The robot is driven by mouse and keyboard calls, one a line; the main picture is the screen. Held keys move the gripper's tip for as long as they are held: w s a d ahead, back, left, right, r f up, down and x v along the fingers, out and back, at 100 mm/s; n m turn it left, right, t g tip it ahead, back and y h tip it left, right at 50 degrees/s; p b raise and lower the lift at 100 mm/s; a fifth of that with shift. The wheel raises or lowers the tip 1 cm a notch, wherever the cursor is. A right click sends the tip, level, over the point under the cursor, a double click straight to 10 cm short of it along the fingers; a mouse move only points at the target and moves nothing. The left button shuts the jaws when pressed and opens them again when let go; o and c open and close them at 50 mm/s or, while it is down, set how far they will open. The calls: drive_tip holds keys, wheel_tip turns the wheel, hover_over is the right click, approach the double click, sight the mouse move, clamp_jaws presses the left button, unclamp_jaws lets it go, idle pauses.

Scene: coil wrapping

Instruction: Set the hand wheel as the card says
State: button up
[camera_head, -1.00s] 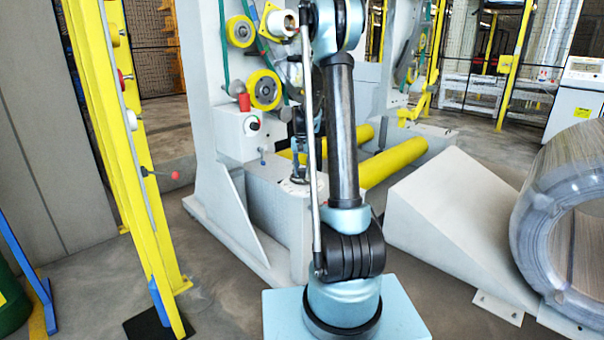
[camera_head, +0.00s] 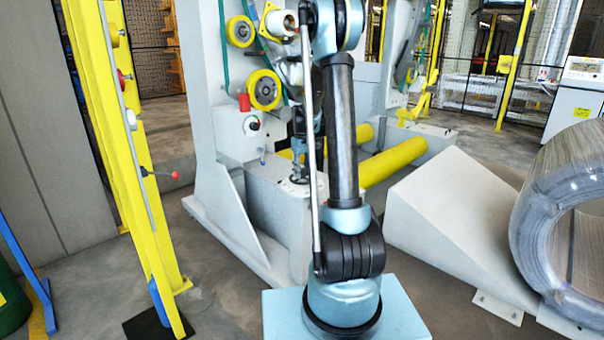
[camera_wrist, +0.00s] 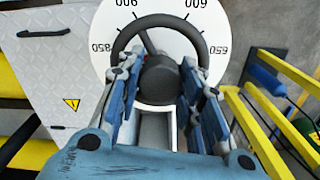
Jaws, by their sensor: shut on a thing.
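The hand wheel (camera_wrist: 119,46) is a dark ring with a thick round hub (camera_wrist: 159,80), in the middle of the wrist view. A thin spoke or pointer runs up-left from the hub. My gripper (camera_wrist: 160,86) has blue-grey fingers on both sides of the hub, shut on the wheel. In the head view my gripper (camera_head: 299,168) is small, over the grey machine base, and the wheel is hardly visible. I cannot make out the card.
A yellow post (camera_head: 128,150) with knobs and a red-tipped lever (camera_head: 174,175) stands at the left. Yellow rollers (camera_head: 393,160) lie behind my arm. A grey ramp (camera_head: 455,215) and a wrapped coil (camera_head: 560,220) are at the right. Yellow rails (camera_wrist: 262,130) show beside the dial.

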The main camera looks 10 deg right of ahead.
sight(303, 169)
drive_tip(key=n, duration=0.4)
drive_tip(key=shift+n, duration=1.9)
drive_tip(key=shift+d, duration=0.1)
drive_tip(key=o, duration=1.1)
drive_tip(key=shift+c, duration=0.2)
drive_tip(key=shift+r, duration=0.1)
wheel_tip(303, 169, up, 12)
